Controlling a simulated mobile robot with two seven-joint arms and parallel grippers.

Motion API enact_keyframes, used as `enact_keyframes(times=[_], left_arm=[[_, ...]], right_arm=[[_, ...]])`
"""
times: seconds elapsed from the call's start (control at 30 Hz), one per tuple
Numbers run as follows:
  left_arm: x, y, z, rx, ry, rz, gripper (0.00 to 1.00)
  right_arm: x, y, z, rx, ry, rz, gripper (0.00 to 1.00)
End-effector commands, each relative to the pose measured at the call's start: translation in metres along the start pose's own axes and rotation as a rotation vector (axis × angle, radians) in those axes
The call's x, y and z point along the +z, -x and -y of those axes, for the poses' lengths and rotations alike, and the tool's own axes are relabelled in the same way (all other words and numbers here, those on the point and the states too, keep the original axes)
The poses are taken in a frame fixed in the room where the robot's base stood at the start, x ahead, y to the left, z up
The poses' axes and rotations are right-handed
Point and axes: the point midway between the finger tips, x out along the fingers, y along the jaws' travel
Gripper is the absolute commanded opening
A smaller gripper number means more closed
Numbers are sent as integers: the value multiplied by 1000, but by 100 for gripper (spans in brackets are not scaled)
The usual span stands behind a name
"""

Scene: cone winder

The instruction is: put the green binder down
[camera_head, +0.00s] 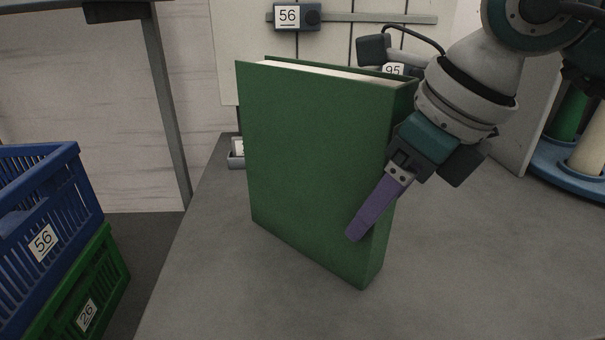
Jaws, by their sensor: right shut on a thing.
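The green binder (310,160) stands upright, slightly turned, in the middle of the view. It is over the grey table (480,270); I cannot tell whether its bottom edge touches the surface. My right gripper (356,236) comes in from the upper right and is shut on the binder near its right-hand edge. One purple finger lies against the near side; the other finger is hidden behind the binder. My left gripper is not in view.
A blue crate (70,215) marked 56 sits on a green crate (105,285) marked 26 at the left, beyond the table's left edge. A device (312,17) marked 56 is on a rail behind. A blue round base (565,172) holding cones is at the right. The front right of the table is clear.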

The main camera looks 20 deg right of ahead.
Motion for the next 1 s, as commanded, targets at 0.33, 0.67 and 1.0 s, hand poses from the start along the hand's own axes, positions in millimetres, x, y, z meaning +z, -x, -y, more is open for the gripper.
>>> enact_keyframes(times=[0.33, 0.67, 1.0], left_arm=[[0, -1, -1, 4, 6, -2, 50], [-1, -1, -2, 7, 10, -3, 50], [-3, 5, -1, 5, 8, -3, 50]], right_arm=[[0, -1, 0, 0, 0, 0, 74], [0, -1, 0, 0, 0, 0, 92], [2, 34, 1, -3, 3, 4, 92]])
